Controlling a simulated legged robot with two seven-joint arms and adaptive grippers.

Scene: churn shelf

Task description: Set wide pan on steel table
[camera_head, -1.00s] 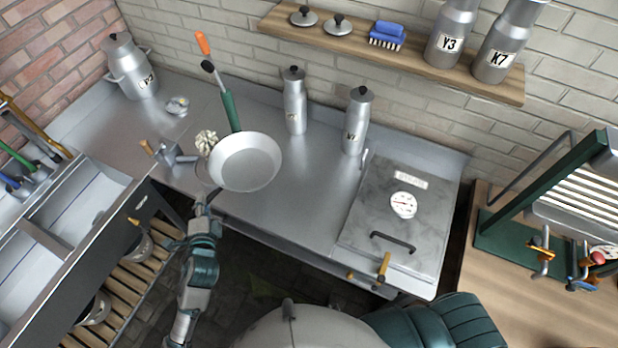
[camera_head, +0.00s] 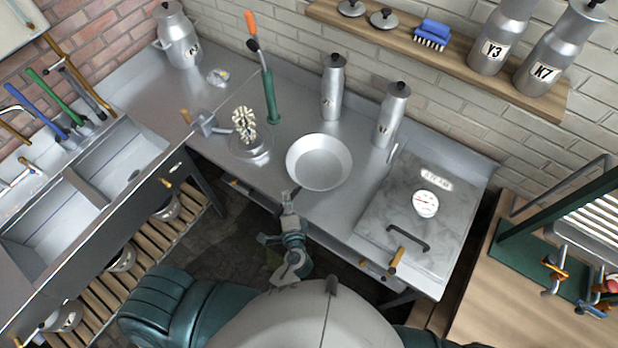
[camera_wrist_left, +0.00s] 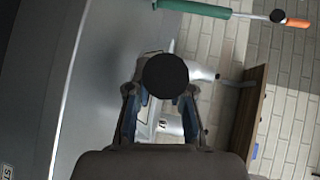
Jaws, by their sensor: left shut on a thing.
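The wide pan (camera_head: 319,161), a shallow pale metal dish, is over the middle of the steel table (camera_head: 292,112), in front of two capped bottles. It looks roughly level; I cannot tell whether it touches the tabletop. My left gripper (camera_head: 290,197) is at the pan's near side, shut on its handle, which is mostly hidden by the fingers. In the left wrist view a dark round end (camera_wrist_left: 165,76), probably the handle's, sits between the fingers. My right gripper is not in view.
Capped bottles (camera_head: 332,88) (camera_head: 391,115) stand behind the pan. A steam box lid (camera_head: 400,205) lies to its right. A whisk-like tool (camera_head: 245,125) and a green-handled tool (camera_head: 269,95) stand to the left. A sink (camera_head: 120,160) is farther left.

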